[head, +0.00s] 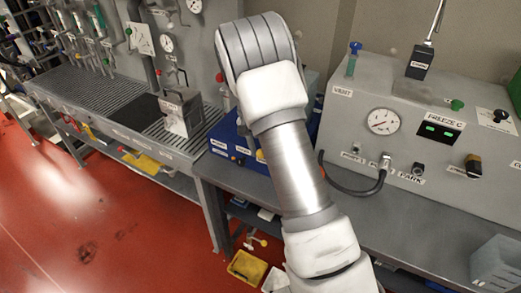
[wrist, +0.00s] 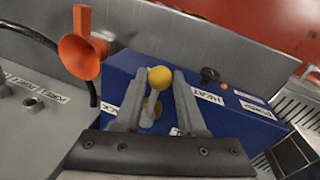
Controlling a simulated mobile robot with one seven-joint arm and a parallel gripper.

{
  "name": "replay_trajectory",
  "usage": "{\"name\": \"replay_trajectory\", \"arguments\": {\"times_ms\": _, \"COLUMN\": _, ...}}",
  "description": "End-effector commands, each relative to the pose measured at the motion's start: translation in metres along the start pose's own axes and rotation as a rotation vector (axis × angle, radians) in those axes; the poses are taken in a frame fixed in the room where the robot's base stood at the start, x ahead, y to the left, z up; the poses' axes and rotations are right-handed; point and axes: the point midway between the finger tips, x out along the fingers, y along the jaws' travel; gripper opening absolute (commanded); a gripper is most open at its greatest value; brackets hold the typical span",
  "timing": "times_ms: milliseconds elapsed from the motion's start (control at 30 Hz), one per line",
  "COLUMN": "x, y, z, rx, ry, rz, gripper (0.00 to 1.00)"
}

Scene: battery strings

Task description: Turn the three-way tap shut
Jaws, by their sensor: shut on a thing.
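In the wrist view, my gripper (wrist: 159,76) is shut on a yellow ball knob (wrist: 160,78). The knob sits at the end of a short pale lever, with a brass-coloured part (wrist: 152,108) below it, in front of a blue box (wrist: 230,115). I take this lever to be the handle of the three-way tap; its body is mostly hidden by the fingers. A label reading HEAT is beside the right finger. In the head view the blue box (head: 228,143) stands on the bench, partly behind my arm, which hides my gripper.
A grey panel box (head: 400,125) with a gauge, green display and black hose (head: 350,191) stands right of the blue box. In the wrist view, an orange funnel-shaped part (wrist: 82,55) stands at upper left. A grey metal block (head: 180,112) is at left on the grated bench.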

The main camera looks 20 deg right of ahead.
Motion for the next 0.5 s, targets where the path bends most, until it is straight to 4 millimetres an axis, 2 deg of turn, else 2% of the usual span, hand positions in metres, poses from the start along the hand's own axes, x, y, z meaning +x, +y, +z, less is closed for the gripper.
{"name": "replay_trajectory", "arguments": {"times_ms": 233, "x": -0.0014, "y": -0.0005, "z": -0.0009, "rx": -0.001, "ry": 0.004, "rz": -0.002, "gripper": 0.00}}
{"name": "replay_trajectory", "arguments": {"times_ms": 267, "x": -0.0013, "y": -0.0005, "z": -0.0009, "rx": -0.001, "ry": 0.003, "rz": -0.002, "gripper": 0.45}}
{"name": "replay_trajectory", "arguments": {"times_ms": 400, "x": -0.0009, "y": -0.0003, "z": -0.0007, "rx": -0.001, "ry": 0.003, "rz": -0.001, "gripper": 0.69}}
{"name": "replay_trajectory", "arguments": {"times_ms": 500, "x": -0.0006, "y": -0.0002, "z": -0.0005, "rx": -0.001, "ry": 0.002, "rz": -0.001, "gripper": 0.69}}
